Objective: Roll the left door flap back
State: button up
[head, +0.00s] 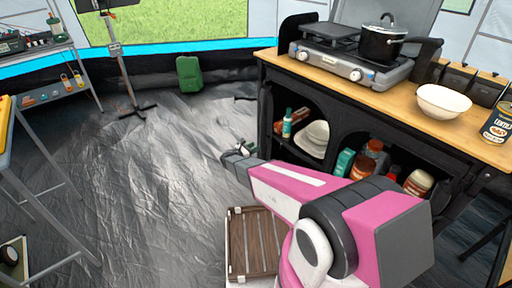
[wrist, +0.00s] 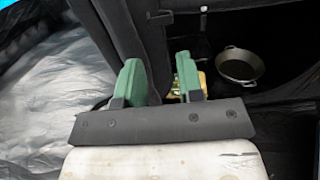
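The black fabric kitchen cabinet (head: 327,135) stands at right in the head view, with open compartments on its front. A dark fabric strip, apparently the left door flap (wrist: 153,38), hangs upright at the compartment's edge in the wrist view. My gripper (wrist: 160,80) has two green fingers spread apart. The strip's lower part shows between and behind them; I cannot tell whether they touch it. In the head view my gripper (head: 240,150) is small and dark, low over the floor, left of the cabinet front.
A frying pan (wrist: 239,65) lies inside the cabinet, right of my fingers. Bottles (head: 288,124) and white bowls (head: 313,138) sit on the shelves. A wooden crate (head: 254,240) is on the floor beneath my arm. A green container (head: 189,74) stands behind.

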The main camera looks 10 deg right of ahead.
jog(key=shift+s+d+f+g, duration=0.15)
jog(key=shift+d+f+g, duration=0.05)
jog(key=shift+d+g, duration=0.25)
jog(key=c, duration=0.5)
jog(key=s+d+f+m+g+y, duration=0.1)
jog(key=d, duration=0.1)
jog(key=s+d+f+m+g+y, duration=0.1)
jog(key=d+f+m+g, duration=0.1)
jog(key=s+d+f+m+g, duration=0.1)
jog(key=d+m+g, duration=0.1)
jog(key=shift+s+d+f+y, duration=0.2)
jog(key=shift+s+d+y, duration=0.05)
jog(key=shift+s+y, duration=0.15)
grip_shut()
jog(key=s+d+f+m+g+y, duration=0.2)
jog(key=s+f+m+g+y, duration=0.3)
jog(key=m+y, duration=0.8)
jog(key=w+d+r+m+t+y, duration=0.25)
jog(key=d+r+m+t, duration=0.2)
jog(key=r+m, duration=0.4)
jog(key=w+d+r+m+t+y, duration=0.2)
jog(key=d+r+m+t+y, duration=0.15)
jog(key=r+m+t, duration=0.45)
jog(key=w+a+f+m+g, duration=0.1)
jog(key=w+a+f, duration=0.4)
jog(key=w, duration=0.2)
jog(key=shift+w+f+g, duration=0.3)
jog(key=shift+f, duration=0.05)
